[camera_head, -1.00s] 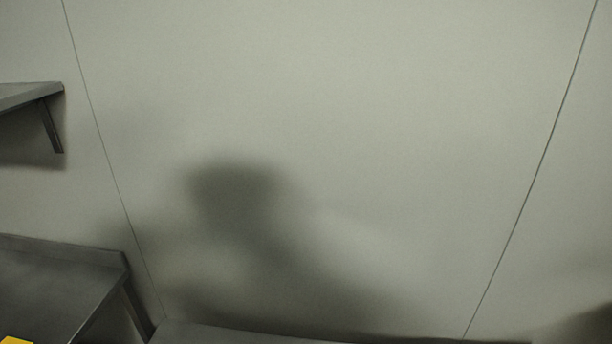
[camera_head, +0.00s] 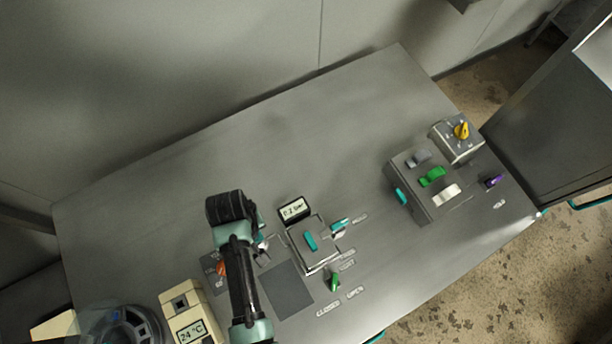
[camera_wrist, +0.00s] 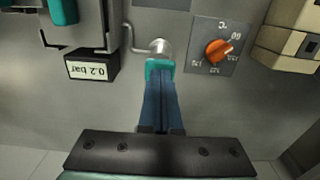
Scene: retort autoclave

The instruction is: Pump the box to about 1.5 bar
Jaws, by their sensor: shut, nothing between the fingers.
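The box (camera_head: 326,262) stands on the grey table with a teal handle on its lid. Its display (camera_head: 293,210) reads 0.2 bar; the same display (camera_wrist: 91,67) shows upside down in the wrist view. A thin pipe runs from the box to a round metal fitting (camera_wrist: 160,47). My gripper (camera_wrist: 161,88) is shut and empty, its tip just in front of this fitting. A teal piece (camera_wrist: 159,68) lies at the tip; I cannot tell whether it touches the fitting. In the head view my arm hides most of the gripper. A green lever (camera_head: 334,283) is beside the box.
An orange temperature dial (camera_wrist: 218,50) sits right of the fitting in the wrist view. A beige unit (camera_head: 189,325) reads 24 °C. A grey switch block (camera_head: 426,204) and a yellow knob (camera_head: 461,130) stand at the table's right. The table's back is clear.

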